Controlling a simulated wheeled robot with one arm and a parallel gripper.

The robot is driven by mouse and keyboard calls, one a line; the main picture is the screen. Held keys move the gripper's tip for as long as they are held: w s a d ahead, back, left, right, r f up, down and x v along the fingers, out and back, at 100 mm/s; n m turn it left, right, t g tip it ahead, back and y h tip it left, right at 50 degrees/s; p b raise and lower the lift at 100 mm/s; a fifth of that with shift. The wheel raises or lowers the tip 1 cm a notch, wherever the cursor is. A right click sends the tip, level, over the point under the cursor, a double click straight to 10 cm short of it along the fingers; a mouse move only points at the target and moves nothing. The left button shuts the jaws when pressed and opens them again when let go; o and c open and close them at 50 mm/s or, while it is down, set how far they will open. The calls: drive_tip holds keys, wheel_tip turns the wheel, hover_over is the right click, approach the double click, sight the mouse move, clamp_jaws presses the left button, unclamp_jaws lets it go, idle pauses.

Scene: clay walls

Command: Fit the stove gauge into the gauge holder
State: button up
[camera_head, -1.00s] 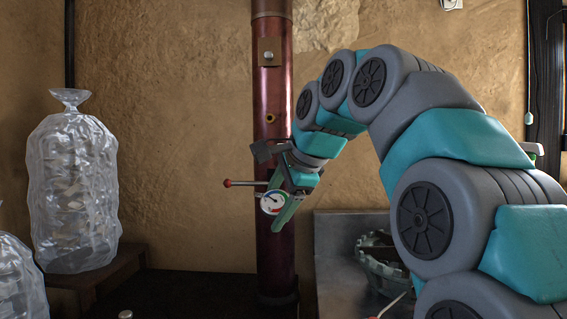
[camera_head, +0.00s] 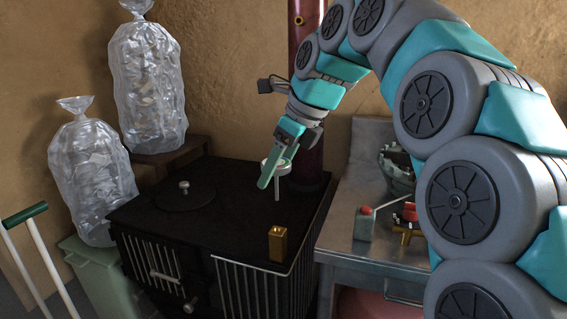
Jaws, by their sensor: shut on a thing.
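The stove gauge (camera_head: 277,190) hangs from my gripper (camera_head: 272,168), with its round pale head between the green fingers and a thin pale stem pointing down. Its dial face is not readable from here. My gripper is shut on it, in front of the dark red stovepipe and over the rear right of the black stove top. A small upright brass block (camera_head: 278,243), which looks like the gauge holder, stands near the stove's front right edge. In the picture it is below the gauge, apart from the stem. Its opening is hard to make out.
The black stove top (camera_head: 235,215) has a round lid with a knob (camera_head: 184,187) at left. The stovepipe (camera_head: 308,155) rises behind. Filled plastic bags (camera_head: 150,85) stand at left.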

drive_tip(key=shift+f, duration=0.1)
drive_tip(key=b, duration=0.1)
hover_over(275, 232)
drive_tip(key=shift+w+d+f, duration=0.15)
drive_tip(key=shift+w+f, duration=0.05)
drive_tip(key=shift+f, duration=1.2)
drive_tip(key=shift+w+d+f, duration=0.1)
drive_tip(key=shift+w+f, duration=0.05)
drive_tip(key=shift+f, duration=1.2)
drive_tip(key=shift+p, duration=0.5)
drive_tip(key=shift+f+b, duration=0.45)
drive_tip(key=shift+f, duration=3.7)
drive_tip(key=o, duration=1.4)
drive_tip(key=shift+r, duration=0.15)
